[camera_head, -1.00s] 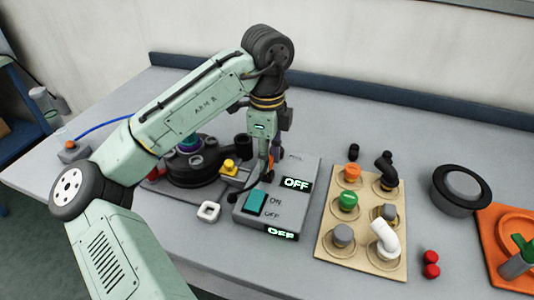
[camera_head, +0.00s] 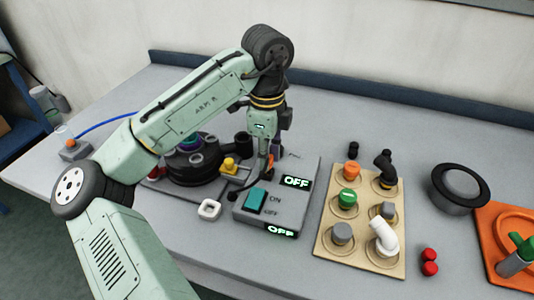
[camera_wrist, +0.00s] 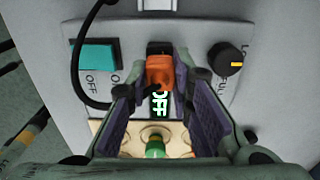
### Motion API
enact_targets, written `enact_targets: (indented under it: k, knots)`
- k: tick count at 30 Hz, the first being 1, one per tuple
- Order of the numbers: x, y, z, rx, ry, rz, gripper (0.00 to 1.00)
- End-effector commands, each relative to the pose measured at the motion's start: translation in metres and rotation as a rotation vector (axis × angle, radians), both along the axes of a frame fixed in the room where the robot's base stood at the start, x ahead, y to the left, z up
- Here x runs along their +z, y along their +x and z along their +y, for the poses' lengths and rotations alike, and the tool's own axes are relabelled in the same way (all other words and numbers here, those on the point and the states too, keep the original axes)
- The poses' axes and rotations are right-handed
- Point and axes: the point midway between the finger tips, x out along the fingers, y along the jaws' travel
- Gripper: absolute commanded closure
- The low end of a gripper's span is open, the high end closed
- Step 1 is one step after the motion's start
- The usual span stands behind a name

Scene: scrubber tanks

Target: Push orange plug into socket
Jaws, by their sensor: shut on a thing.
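The orange plug (camera_wrist: 159,70) is between my gripper's fingertips in the wrist view. My gripper (camera_wrist: 158,84) is shut on it. A dark part (camera_wrist: 160,48), which looks like the socket, lies just beyond the plug on the grey control box (camera_wrist: 205,30). I cannot tell whether the plug is touching it or partly in it. In the head view my gripper (camera_head: 268,158) points down over the back of the control box (camera_head: 300,215); the plug is small there and the socket is largely hidden.
The box carries a teal switch (camera_wrist: 98,55), a black knob (camera_wrist: 229,57) and displays (camera_head: 296,181) reading OFF. A black cable (camera_wrist: 76,75) loops left of the fingers. A beige board (camera_head: 330,250) with coloured fittings stands right of the box. A round black fixture (camera_head: 195,165) is to its left.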

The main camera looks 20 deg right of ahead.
Motion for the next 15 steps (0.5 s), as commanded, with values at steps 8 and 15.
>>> enact_targets:
  k: [8, 15]
  knots:
    - [-0.007, 0.000, 0.000, 0.000, 0.000, 0.000, 1.00]
    - [-0.015, 0.000, 0.000, 0.000, 0.000, 0.000, 1.00]
